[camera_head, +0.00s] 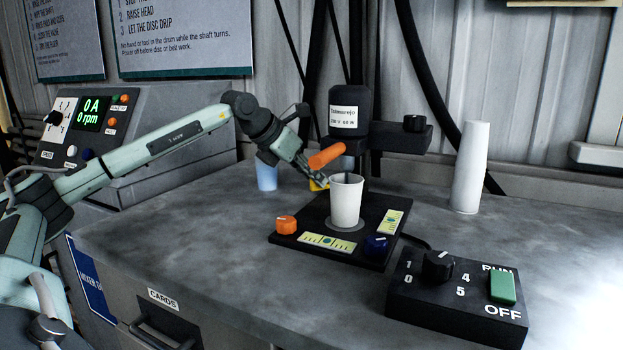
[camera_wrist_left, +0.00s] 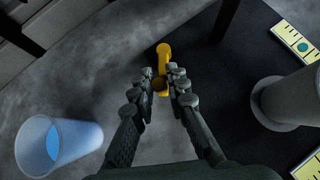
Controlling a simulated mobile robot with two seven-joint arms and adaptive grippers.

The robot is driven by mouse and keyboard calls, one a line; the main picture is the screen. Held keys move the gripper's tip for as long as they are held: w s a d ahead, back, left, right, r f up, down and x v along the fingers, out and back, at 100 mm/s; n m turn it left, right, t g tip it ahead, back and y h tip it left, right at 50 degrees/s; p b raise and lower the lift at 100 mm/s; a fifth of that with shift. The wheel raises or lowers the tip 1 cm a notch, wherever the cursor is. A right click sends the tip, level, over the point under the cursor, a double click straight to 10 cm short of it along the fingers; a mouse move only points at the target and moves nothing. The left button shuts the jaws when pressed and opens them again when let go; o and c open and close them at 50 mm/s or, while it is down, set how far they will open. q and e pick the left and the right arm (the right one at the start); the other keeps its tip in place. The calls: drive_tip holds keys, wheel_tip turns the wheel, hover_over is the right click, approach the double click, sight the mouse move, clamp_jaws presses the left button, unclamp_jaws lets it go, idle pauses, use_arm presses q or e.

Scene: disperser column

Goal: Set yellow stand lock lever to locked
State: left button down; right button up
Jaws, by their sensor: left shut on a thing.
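The yellow stand lock lever (camera_head: 316,185) is a small piece at the back left edge of the black stand base (camera_head: 315,212). In the left wrist view the yellow lever (camera_wrist_left: 163,56) has a rounded knob end and a short arm running down between my fingers. My right gripper is not in view.
A white cup (camera_head: 346,201) stands on the base, close to my left gripper. An orange handle (camera_head: 326,155) is just above the gripper. A bluish translucent cup (camera_wrist_left: 58,142) stands to the left in the wrist view. A black switch box (camera_head: 455,303) sits at front right.

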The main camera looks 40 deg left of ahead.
use_arm(q)
drive_tip(key=shift+s+d+r+n+y+p, duration=0.15)
drive_tip(key=shift+d+n+y, duration=0.1)
drive_tip(key=shift+n+y, duration=0.25)
drive_tip(key=shift+w+d+r+n+y+p, duration=0.15)
drive_tip(key=shift+d+n+y, duration=0.1)
drive_tip(key=shift+n+y, duration=0.25)
drive_tip(key=shift+s+d+f+n+y+p, duration=0.15)
drive_tip(key=shift+n+y, duration=0.1)
drive_tip(key=shift+n, duration=0.25)
drive_tip(key=shift+w+d+n+y+p, duration=0.15)
drive_tip(key=shift+n+y, duration=0.1)
drive_tip(key=shift+n, duration=0.25)
drive_tip(key=shift+s, duration=0.1)
drive_tip(key=shift+y, duration=0.3)
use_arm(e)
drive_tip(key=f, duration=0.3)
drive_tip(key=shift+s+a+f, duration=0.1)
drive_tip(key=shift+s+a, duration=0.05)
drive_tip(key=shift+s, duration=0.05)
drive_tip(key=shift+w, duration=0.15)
use_arm(q)
drive_tip(key=c, duration=1.5)
unclamp_jaws()
drive_tip(key=shift+f, duration=0.1)
drive_tip(key=shift+c, duration=0.2)
drive_tip(key=shift+s+d, duration=0.1)
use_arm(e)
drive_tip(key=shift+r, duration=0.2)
